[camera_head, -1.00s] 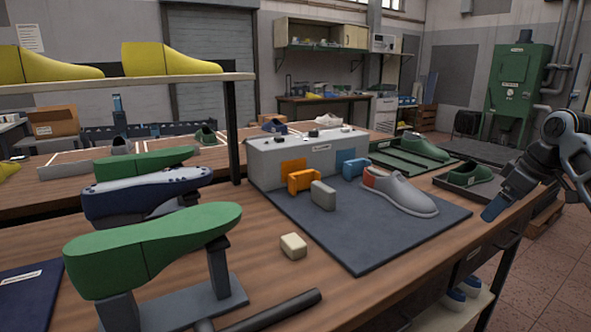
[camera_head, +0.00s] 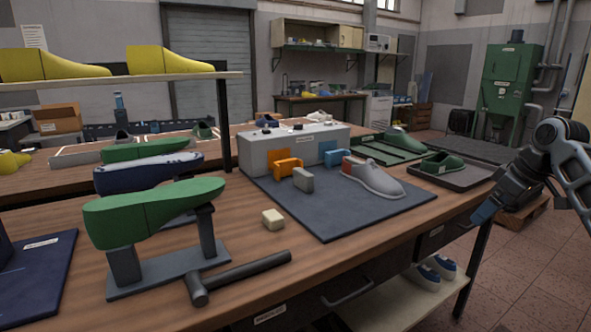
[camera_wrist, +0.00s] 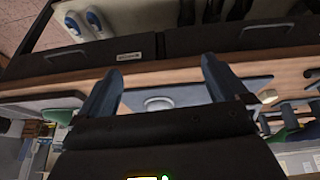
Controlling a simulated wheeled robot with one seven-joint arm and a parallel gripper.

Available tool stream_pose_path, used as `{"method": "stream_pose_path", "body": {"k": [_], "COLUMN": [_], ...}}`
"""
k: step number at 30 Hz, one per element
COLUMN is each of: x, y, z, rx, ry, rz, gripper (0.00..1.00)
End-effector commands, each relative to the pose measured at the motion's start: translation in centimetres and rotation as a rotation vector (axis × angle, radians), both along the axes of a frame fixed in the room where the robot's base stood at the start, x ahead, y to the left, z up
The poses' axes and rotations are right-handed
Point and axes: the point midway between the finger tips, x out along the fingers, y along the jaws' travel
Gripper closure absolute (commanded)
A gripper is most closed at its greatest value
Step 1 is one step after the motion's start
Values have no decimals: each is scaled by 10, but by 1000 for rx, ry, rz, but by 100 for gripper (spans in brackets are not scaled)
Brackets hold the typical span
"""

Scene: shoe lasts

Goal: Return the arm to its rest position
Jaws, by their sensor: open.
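My gripper (camera_head: 484,212) is at the right in the head view, beyond the right end of the workbench (camera_head: 300,262), with its blue-grey fingers pointing down and left. In the wrist view my gripper (camera_wrist: 155,88) shows two fingers spread wide apart with nothing between them. The wrist view looks toward the bench front, which appears tilted over. My arm (camera_head: 560,150) is folded at the right edge of the head view.
A grey shoe (camera_head: 372,180) stands on the dark mat (camera_head: 335,215). Green lasts and a hammer (camera_head: 240,275) occupy the left. Open floor (camera_head: 540,270) lies right of the bench.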

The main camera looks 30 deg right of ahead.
Motion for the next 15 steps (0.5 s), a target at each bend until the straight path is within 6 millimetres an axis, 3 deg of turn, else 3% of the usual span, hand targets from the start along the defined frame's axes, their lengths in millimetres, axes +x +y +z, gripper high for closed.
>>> {"method": "stream_pose_path", "body": {"k": [8, 15], "x": [26, 57], "y": [35, 89], "z": [-27, -63], "rx": [27, 69], "ry": [-72, -173], "rz": [2, -5], "gripper": [0, 0]}}
